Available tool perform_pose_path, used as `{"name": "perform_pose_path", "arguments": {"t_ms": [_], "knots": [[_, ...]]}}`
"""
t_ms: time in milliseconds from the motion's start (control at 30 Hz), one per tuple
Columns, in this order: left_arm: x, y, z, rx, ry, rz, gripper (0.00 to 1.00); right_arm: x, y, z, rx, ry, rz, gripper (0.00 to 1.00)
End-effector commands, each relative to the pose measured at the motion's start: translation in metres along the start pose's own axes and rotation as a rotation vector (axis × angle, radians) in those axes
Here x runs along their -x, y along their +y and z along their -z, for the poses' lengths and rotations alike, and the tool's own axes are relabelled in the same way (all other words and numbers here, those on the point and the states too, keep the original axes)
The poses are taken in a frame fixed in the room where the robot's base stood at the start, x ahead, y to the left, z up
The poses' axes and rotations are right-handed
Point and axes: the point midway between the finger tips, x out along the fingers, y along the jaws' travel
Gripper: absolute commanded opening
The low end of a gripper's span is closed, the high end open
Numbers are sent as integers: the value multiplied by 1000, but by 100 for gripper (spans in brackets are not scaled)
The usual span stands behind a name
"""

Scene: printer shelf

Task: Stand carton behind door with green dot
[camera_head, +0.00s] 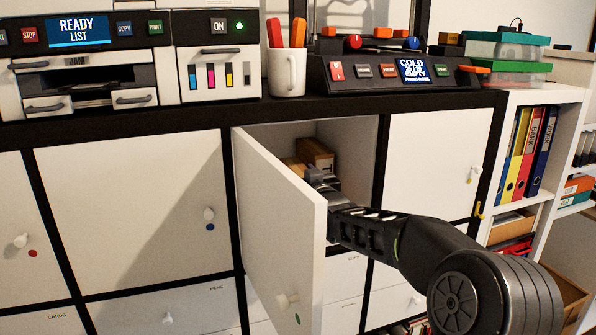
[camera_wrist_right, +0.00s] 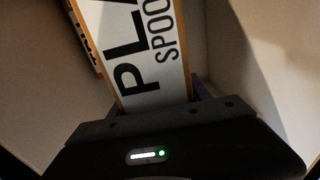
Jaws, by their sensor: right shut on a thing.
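The door with the green dot (camera_head: 270,215) stands open, swung out toward me. Its green dot (camera_head: 297,319) is beside the knob near the lower edge. My right gripper (camera_head: 316,175) reaches into the open compartment (camera_head: 352,140) and is shut on a brown carton (camera_head: 316,152). In the right wrist view the carton (camera_wrist_right: 140,50) shows a white label reading "PLA SPOO" and orange-brown edges. The gripper body hides its near end, and I cannot tell whether it rests on the compartment floor. My left gripper is not in view.
Another box (camera_head: 293,164) is left of the carton, partly hidden by the door; lettering shows on it in the wrist view (camera_wrist_right: 84,38). Closed doors with a blue dot (camera_head: 210,227) and yellow dot (camera_head: 468,181) flank the compartment. A printer and mug (camera_head: 287,75) stand on top.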

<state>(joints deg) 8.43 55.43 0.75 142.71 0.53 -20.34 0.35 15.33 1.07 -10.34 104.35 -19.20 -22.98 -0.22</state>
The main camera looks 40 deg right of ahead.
Motion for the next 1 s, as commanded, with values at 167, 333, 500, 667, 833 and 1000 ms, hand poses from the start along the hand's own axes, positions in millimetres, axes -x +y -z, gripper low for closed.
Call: {"name": "perform_pose_path", "arguments": {"t_ms": [167,333,500,667,833,1000], "knots": [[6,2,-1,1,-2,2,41,-3,0,2,0,11,1,0],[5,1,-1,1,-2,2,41,-3,0,1,0,11,1,0],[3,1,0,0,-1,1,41,-3,0,-4,0,3,1,60],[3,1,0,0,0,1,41,-3,0,-4,0,3,1,73],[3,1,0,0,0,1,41,-3,0,-4,0,3,1,78],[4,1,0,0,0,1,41,-3,0,-3,0,3,1,78]]}}
